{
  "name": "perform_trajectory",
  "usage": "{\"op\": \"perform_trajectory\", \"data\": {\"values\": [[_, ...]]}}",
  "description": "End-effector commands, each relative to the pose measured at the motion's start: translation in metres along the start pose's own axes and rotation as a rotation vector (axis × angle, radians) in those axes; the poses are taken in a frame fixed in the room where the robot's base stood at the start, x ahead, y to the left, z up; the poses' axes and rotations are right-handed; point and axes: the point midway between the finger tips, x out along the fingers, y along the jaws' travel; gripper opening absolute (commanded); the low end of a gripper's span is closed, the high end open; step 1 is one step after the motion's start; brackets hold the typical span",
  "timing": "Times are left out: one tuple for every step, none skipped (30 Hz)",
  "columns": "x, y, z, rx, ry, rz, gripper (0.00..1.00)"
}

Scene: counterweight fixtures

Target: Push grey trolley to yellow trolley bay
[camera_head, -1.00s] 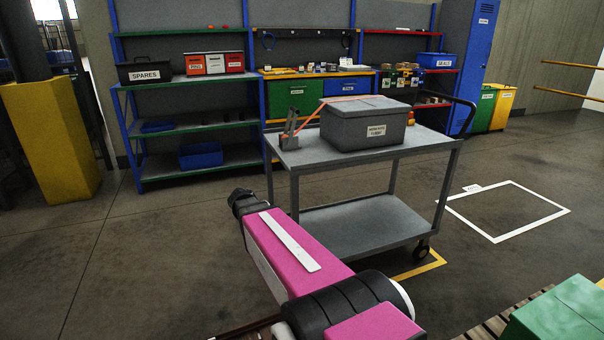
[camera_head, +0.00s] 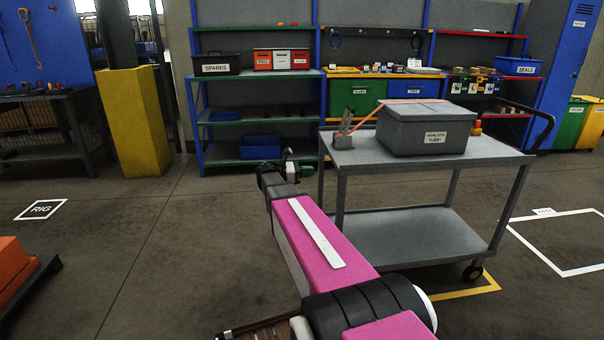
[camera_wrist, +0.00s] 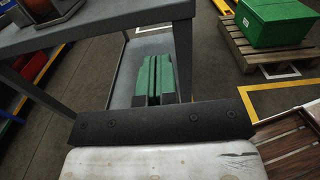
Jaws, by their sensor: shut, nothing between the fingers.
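The grey trolley (camera_head: 405,243) stands upright on its wheels, with a grey lidded box (camera_head: 428,130) on its top deck. My gripper (camera_head: 300,170) is beside the trolley's left end, below top-deck height. In the wrist view, its green fingers (camera_wrist: 153,78) are shut and empty, seen against the trolley's lower deck (camera_wrist: 128,72) and between two legs. I cannot tell whether they touch the trolley. A yellow floor outline (camera_head: 480,291) shows partly at the trolley's front right, the rest hidden by the trolley and my arm. It also shows in the wrist view (camera_wrist: 262,88).
A white floor outline (camera_head: 580,272) lies right of the trolley, and a RIG floor mark (camera_head: 41,210) lies left. Shelving (camera_head: 200,110) stands behind. A yellow pillar (camera_head: 137,120) is back left. A pallet with a green box (camera_wrist: 275,20) shows in the wrist view. The left-middle floor is clear.

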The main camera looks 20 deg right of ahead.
Motion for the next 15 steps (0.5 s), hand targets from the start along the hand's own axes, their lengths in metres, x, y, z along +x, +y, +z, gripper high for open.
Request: {"op": "perform_trajectory", "data": {"values": [[0.012,-0.001,0.0,0.0,0.0,-0.003,0.0],[0.017,-0.001,0.0,0.0,0.0,-0.003,0.0],[0.024,-0.001,0.0,0.0,0.0,-0.002,0.0],[0.03,-0.001,0.0,0.001,0.001,-0.002,0.0],[0.036,-0.001,0.0,0.001,0.001,-0.003,0.0],[0.043,-0.001,0.0,0.001,0.001,-0.003,0.0],[0.048,-0.001,0.0,0.001,0.001,-0.002,0.0],[0.052,-0.001,0.0,0.001,0.001,-0.002,0.0],[0.059,-0.001,0.0,0.001,0.001,-0.002,0.0],[0.063,-0.001,0.0,0.001,0.001,-0.002,0.0],[0.066,-0.001,0.0,0.001,0.001,-0.002,0.0],[0.071,0.0,0.0,0.001,0.002,-0.001,0.0],[0.074,0.0,0.0,0.001,0.002,-0.001,0.0],[0.077,0.0,0.0,0.001,0.002,-0.001,0.0],[0.08,0.0,-0.001,0.001,0.001,-0.001,0.0]]}}
